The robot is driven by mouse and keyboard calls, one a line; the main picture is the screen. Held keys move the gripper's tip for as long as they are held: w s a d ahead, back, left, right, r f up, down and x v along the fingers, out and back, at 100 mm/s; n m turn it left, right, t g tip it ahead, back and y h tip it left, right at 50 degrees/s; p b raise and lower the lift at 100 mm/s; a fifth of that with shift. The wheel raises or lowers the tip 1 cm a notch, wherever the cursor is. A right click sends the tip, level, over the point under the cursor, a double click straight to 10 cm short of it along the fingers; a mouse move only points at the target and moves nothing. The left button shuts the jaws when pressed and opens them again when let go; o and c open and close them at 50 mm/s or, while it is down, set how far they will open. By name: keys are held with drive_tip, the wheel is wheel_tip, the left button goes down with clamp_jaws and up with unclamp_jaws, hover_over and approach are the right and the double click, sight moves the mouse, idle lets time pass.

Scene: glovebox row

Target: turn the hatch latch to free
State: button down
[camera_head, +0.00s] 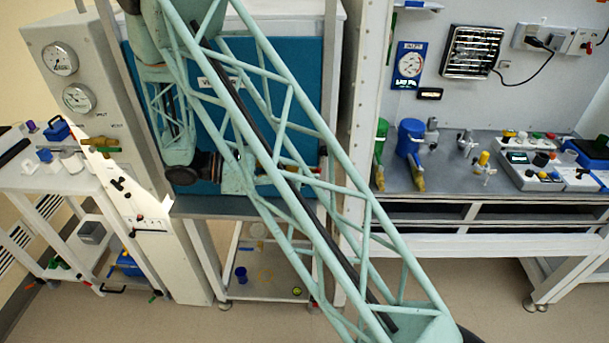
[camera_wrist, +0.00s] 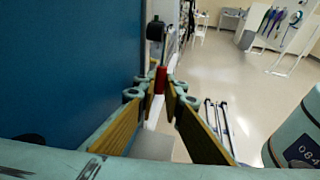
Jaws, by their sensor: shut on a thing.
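The hatch is a blue panel, seen at the left of the wrist view (camera_wrist: 70,60) and behind my arm in the head view (camera_head: 290,60). Its latch (camera_wrist: 155,31) has a black block at the panel's right edge, with a thin metal rod and a red grip (camera_wrist: 160,80) hanging below it. My gripper (camera_wrist: 161,92) has its yellow-padded fingers on either side of the red grip, closed on it at the tips. In the head view my gripper (camera_head: 272,177) is at the panel's lower right, partly hidden by my arm's lattice.
A white post (camera_head: 360,130) stands just right of the hatch. A grey bench (camera_head: 460,185) with valves and instruments lies further right. A gauge panel (camera_head: 75,120) and a white cart (camera_head: 60,180) are at the left. Open floor shows right of the latch in the wrist view.

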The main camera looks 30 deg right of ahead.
drive_tip(key=c, duration=3)
unclamp_jaws()
drive_tip(key=v, duration=1.2)
